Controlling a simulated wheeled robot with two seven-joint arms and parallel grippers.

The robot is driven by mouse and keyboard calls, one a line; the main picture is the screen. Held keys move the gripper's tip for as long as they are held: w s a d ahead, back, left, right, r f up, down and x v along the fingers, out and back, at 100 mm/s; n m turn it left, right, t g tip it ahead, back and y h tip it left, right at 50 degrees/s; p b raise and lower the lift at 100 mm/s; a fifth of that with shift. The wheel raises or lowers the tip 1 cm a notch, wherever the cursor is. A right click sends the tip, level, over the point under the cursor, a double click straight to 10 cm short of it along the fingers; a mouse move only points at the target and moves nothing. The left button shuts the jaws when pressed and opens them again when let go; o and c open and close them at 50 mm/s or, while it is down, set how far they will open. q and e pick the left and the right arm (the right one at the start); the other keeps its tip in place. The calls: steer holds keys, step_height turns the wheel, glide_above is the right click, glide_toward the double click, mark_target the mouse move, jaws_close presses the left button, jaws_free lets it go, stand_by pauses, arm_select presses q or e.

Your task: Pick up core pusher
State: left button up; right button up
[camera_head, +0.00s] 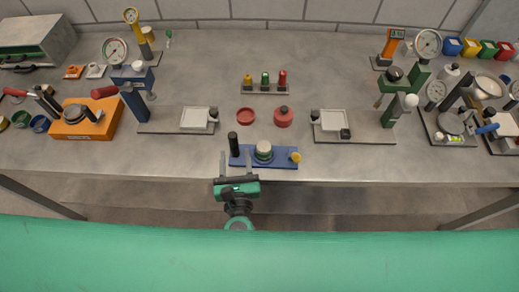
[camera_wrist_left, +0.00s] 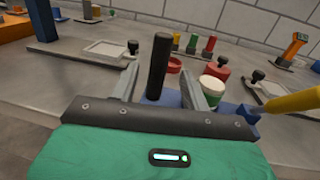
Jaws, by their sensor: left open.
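A black upright cylinder (camera_head: 233,143), which looks like the core pusher, stands at the left end of a small blue base (camera_head: 281,161) near the table's front edge. My left gripper (camera_head: 236,164) is open just in front of it, fingers pointing toward the base. In the left wrist view the black cylinder (camera_wrist_left: 158,65) shows between the two open fingers (camera_wrist_left: 163,76); whether they flank it or stop short is unclear. My right gripper is not in view.
Flat plates with white trays (camera_head: 195,118) (camera_head: 333,120) lie left and right behind the base. Red round pieces (camera_head: 283,117) and a rack of coloured pegs (camera_head: 265,89) stand behind. An orange device (camera_head: 70,128) is at left. The table front beside the base is clear.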

mark_target(234, 146)
arm_select(q)
steer(key=shift+w+r+p, duration=0.2)
steer(key=shift+w+p, duration=0.25)
steer(key=shift+w, duration=0.1)
steer(key=w+p, duration=0.2)
steer(key=w, duration=0.1)
steer(key=shift+w+a, duration=0.15)
steer(key=shift+a, duration=0.2)
steer(key=shift+w+f, duration=0.1)
steer(key=shift+w, duration=0.4)
steer(key=shift+c, duration=0.9)
jaws_close()
